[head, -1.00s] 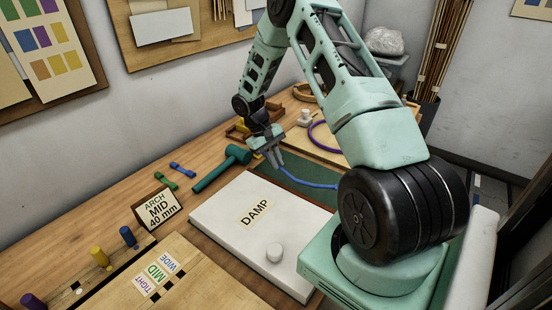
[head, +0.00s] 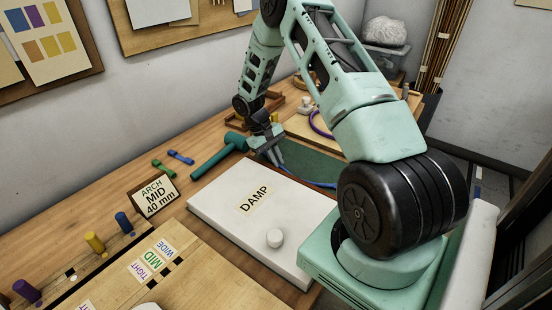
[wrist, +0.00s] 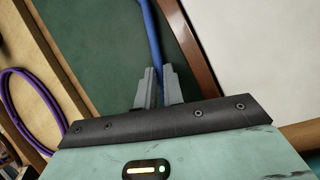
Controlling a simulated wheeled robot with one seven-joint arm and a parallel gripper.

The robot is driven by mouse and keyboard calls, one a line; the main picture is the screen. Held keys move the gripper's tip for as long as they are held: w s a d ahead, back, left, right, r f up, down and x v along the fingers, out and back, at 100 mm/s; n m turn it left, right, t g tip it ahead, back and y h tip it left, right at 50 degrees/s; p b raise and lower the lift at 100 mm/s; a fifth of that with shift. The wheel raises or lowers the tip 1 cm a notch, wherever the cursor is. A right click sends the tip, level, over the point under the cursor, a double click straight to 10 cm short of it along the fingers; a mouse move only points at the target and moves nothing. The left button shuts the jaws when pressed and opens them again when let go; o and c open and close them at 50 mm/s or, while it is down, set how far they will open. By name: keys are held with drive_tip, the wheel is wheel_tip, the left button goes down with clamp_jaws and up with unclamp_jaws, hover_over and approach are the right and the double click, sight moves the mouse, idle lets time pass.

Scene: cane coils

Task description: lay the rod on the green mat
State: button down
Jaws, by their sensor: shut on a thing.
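The blue rod (wrist: 151,35) is between the fingers of my gripper (wrist: 158,88) in the wrist view, and my gripper is shut on it. The rod runs away from the fingertips over the green mat (wrist: 85,45). In the head view the rod (head: 310,181) shows as a curved blue line, partly hidden by my arm. My gripper (head: 271,158) is over the near-left part of the green mat (head: 300,158). I cannot tell whether the rod touches the mat.
A teal mallet (head: 215,160) lies to the left. A purple ring (wrist: 25,105) lies on a pale board on the mat's other side.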

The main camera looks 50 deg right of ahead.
drive_tip(key=c, duration=1.4)
unclamp_jaws()
drive_tip(key=shift+c, duration=0.2)
drive_tip(key=shift+r, duration=0.1)
drive_tip(key=b+v, duration=0.3)
drive_tip(key=v, duration=1.4)
drive_tip(key=shift+w, duration=0.15)
